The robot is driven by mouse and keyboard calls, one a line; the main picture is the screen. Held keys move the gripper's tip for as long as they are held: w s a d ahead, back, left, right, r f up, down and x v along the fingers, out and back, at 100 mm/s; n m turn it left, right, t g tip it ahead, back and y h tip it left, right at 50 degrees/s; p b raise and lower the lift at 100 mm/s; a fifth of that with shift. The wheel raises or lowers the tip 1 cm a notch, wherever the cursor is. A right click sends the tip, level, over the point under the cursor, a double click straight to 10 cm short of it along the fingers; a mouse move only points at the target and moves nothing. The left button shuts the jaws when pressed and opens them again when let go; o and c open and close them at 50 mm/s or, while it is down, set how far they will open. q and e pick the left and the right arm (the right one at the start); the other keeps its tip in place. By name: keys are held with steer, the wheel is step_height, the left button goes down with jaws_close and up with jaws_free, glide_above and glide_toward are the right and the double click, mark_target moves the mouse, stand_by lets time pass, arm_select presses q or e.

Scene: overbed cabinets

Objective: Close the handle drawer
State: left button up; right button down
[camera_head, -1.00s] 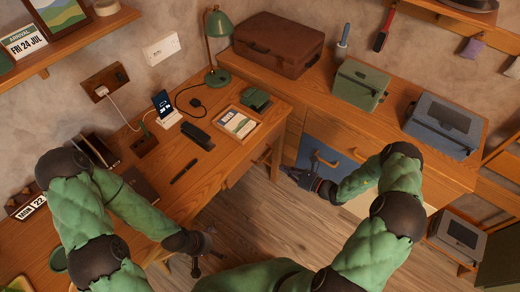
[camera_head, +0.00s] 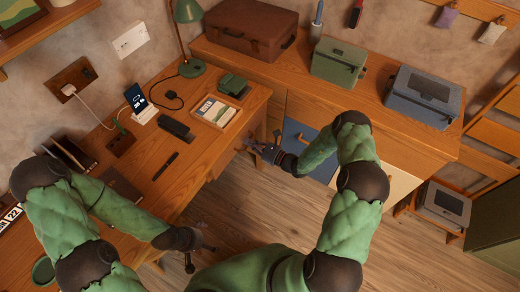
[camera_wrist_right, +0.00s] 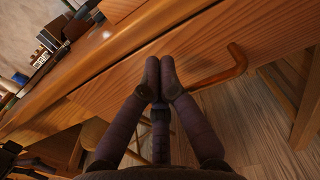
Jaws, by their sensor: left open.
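The wooden desk drawer front (camera_wrist_right: 255,45) fills the upper right of the right wrist view, with a curved wooden handle (camera_wrist_right: 222,76) on it. In the head view, the drawer front (camera_head: 228,150) is on the desk's right side. Whether the drawer stands out from the desk is hard to tell. My right gripper (camera_head: 251,146) is beside that front. In the right wrist view, its fingertips (camera_wrist_right: 160,76) are together, empty, and close to the front, left of the handle; contact is unclear. My left gripper (camera_head: 203,246) is open and empty, low by the desk's front edge.
A blue cabinet front (camera_head: 298,136) is behind my right gripper, partly hidden by my arm. The desktop (camera_head: 205,158) holds a pen, a phone stand and a framed card. A suitcase (camera_head: 250,29) and boxes stand on the cabinet. Wooden floor (camera_head: 265,215) lies open between.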

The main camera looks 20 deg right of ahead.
mark_target(239, 137)
steer(key=shift+b+x, duration=0.3)
steer(key=shift+x, duration=1)
steer(key=x, duration=0.2)
steer(key=shift+w+a, duration=0.25)
steer(key=shift+w, duration=0.05)
steer(key=shift+d+r, duration=0.1)
steer(key=shift+s, duration=0.1)
